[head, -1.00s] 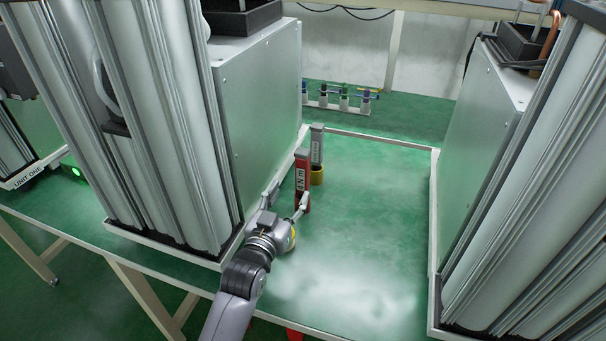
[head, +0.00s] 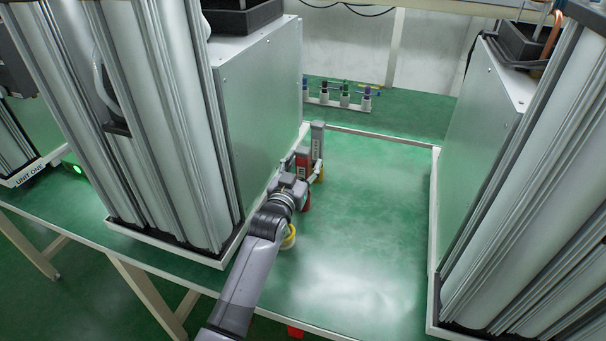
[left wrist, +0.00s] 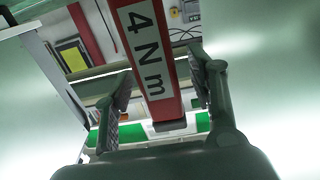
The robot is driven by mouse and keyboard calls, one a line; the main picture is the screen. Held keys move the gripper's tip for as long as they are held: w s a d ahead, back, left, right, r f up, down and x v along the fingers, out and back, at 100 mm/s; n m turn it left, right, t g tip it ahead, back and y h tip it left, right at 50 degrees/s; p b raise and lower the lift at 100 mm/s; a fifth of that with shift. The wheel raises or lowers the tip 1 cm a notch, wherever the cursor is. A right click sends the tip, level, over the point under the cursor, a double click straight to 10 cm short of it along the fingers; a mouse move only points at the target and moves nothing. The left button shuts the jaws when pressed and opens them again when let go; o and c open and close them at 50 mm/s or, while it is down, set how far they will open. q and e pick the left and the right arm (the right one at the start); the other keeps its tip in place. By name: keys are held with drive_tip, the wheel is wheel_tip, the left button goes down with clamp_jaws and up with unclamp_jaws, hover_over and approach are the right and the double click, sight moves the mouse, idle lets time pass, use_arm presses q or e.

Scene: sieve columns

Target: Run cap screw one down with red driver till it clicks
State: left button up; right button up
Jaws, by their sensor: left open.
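The red driver (head: 301,164) stands upright on the green bench beside the left column unit, partly hidden by my left gripper. In the left wrist view its red body (left wrist: 150,50) bears a white label reading "4 N m". My left gripper (head: 304,172) is open, with one finger on each side of the red driver; I cannot tell whether they touch it. The gripper also shows in the left wrist view (left wrist: 162,82). A grey driver (head: 317,142) with a yellow base stands just behind the red one. I cannot make out cap screw one. My right gripper is not in view.
Tall column units stand left (head: 255,100) and right (head: 480,150). A small rack (head: 340,98) with several coloured-top items sits at the back. A yellow and white round thing (head: 289,238) lies beside my arm. The bench between the units (head: 370,220) is clear.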

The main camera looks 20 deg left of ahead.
use_arm(q)
clamp_jaws()
idle(0.7)
